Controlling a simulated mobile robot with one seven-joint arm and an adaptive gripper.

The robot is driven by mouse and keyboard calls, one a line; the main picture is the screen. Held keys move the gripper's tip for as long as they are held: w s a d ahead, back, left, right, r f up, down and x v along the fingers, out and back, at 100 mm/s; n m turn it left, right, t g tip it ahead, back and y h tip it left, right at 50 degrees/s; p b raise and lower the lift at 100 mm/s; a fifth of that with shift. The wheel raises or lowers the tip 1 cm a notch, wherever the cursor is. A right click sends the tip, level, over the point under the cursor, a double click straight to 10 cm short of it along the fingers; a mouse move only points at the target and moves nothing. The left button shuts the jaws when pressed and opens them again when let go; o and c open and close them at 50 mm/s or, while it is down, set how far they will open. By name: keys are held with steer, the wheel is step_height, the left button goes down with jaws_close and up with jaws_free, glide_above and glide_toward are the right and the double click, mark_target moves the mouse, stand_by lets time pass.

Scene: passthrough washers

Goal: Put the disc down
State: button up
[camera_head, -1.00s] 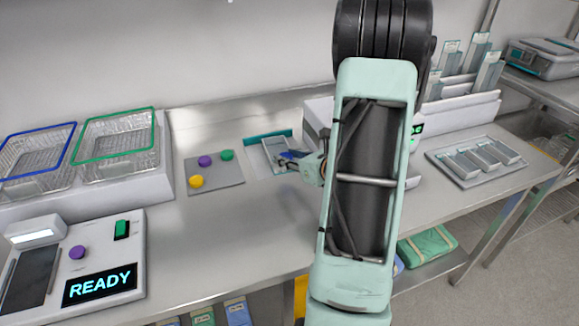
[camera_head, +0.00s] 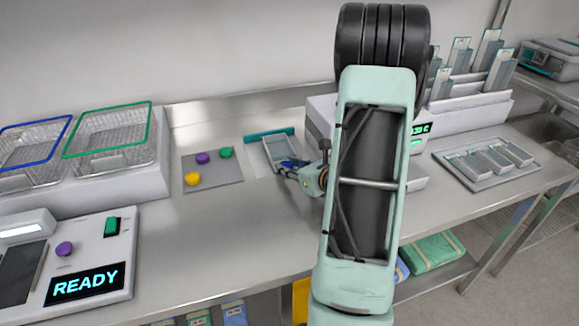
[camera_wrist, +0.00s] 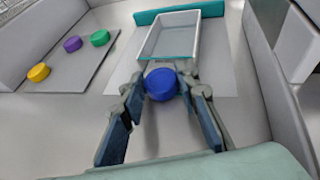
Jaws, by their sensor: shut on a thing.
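A blue disc (camera_wrist: 161,84) is held between the fingertips of my gripper (camera_wrist: 163,90) in the wrist view. My gripper is shut on it, just in front of a shallow grey tray (camera_wrist: 178,36) on a white mat with a teal strip. The head view shows the gripper (camera_head: 290,166) by the near side of that tray (camera_head: 279,150); most of the disc is hidden there. I cannot tell whether the disc touches the surface below.
A grey plate (camera_head: 222,172) with purple, green and yellow discs lies left of the tray. Wire baskets with blue and green rims (camera_head: 110,134) and a panel reading READY (camera_head: 85,284) stand farther left. A white machine (camera_wrist: 297,42) stands close on the right. The front counter is clear.

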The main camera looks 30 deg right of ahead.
steer(key=o, duration=0.6)
steer(key=shift+s+r+p, duration=0.1)
steer(key=shift+r+p, duration=0.2)
steer(key=shift+p, duration=0.1)
steer(key=v, duration=1.1)
steer(key=shift+s, duration=0.4)
